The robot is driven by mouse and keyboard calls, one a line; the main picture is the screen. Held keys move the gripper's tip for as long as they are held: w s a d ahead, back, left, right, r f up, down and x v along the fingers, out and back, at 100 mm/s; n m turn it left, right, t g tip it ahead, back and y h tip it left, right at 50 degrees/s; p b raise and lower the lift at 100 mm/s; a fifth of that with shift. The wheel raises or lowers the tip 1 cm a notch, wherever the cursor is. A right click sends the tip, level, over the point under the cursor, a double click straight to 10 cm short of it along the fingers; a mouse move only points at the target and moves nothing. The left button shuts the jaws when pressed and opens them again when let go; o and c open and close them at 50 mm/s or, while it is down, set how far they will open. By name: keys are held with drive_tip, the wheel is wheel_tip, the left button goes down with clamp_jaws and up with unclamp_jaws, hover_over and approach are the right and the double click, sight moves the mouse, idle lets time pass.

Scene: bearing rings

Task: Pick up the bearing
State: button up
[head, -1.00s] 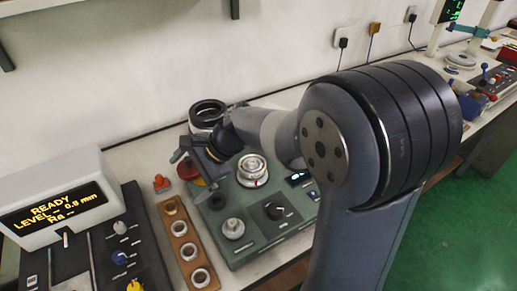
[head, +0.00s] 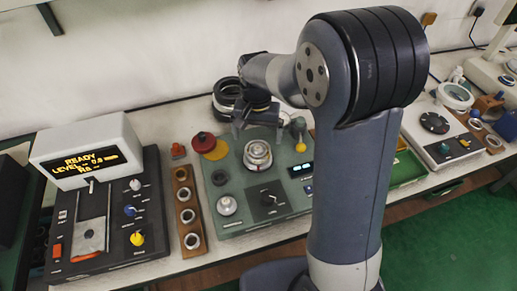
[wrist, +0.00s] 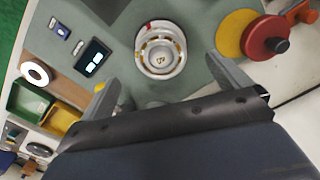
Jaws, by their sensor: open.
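A pale metal bearing ring (head: 257,153) sits on the round holder of the green-grey test machine (head: 262,187). In the wrist view the bearing (wrist: 160,50) shows from above as concentric rings with a small marking in the centre. My gripper (head: 257,120) is beyond the holder in the head view, with its fingers apart and nothing between them. In the wrist view my gripper (wrist: 161,80) has one finger on each side, just short of the holder. I cannot tell its height above the machine. Several smaller rings sit in a wooden rack (head: 181,174) to the left.
A red knob (head: 203,141) and a yellow disc (head: 217,150) stand left of the holder. A yellow-tipped lever (head: 299,122) stands to the right. Large dark rings (head: 226,92) lie behind my gripper. A READY display unit (head: 88,150) is at far left.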

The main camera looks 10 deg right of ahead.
drive_tip(key=shift+w+d+f+p, duration=0.1)
drive_tip(key=shift+w+f+p, duration=0.1)
drive_tip(key=shift+f, duration=0.9)
drive_tip(key=shift+w+f+p, duration=0.1)
drive_tip(key=shift+f+p, duration=0.15)
drive_tip(key=shift+f, duration=0.8)
drive_tip(key=shift+w+d+f+p, duration=0.1)
drive_tip(key=shift+f+p, duration=0.1)
drive_tip(key=shift+f, duration=0.9)
drive_tip(key=shift+c, duration=0.5)
drive_tip(key=shift+r, duration=0.1)
drive_tip(key=c, duration=1.3)
wheel_tip(320, 180, up, 10)
drive_tip(key=b, duration=0.1)
wheel_tip(320, 180, up, 5)
drive_tip(key=p, duration=0.4)
hover_over(258, 147)
